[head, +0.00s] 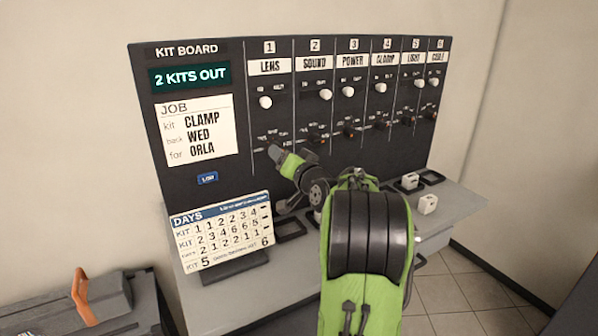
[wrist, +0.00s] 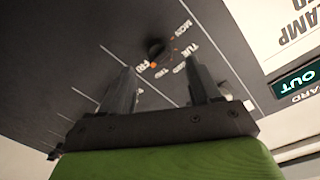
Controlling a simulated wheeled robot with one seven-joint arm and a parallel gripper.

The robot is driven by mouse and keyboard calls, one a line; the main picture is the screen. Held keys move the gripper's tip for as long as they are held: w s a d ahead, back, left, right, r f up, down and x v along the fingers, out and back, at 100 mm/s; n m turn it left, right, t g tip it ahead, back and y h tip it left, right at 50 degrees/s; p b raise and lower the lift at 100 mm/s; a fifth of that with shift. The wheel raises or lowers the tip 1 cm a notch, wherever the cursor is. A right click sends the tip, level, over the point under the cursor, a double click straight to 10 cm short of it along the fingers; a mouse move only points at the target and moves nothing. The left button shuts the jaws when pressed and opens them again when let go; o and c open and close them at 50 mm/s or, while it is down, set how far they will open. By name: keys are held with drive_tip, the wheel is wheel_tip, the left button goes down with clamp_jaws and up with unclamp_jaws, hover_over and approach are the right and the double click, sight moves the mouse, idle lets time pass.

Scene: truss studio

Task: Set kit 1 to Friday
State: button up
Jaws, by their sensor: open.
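The kit 1 column, LENS (head: 270,66), is at the left of the dark kit board. Its lower day dial is hidden behind my gripper (head: 276,153) in the head view. In the wrist view a dark round dial (wrist: 157,50) has MON, TUE, WED, THU and FRI around it. An orange mark shows at its rim near FRI and THU; I cannot tell which it points at. My gripper (wrist: 161,68) is open, with its fingertips apart on either side and the dial just beyond them. Contact is not visible.
A white knob (head: 265,102) sits above in column 1. Neighbouring columns carry similar white knobs and dark dials. A DAYS card (head: 222,232) stands on the grey shelf below, left of my arm. A white block (head: 427,204) is at the right of the shelf.

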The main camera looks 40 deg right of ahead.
drive_tip(key=b+v, duration=0.1)
drive_tip(key=v, duration=1)
drive_tip(key=shift+b, duration=0.35)
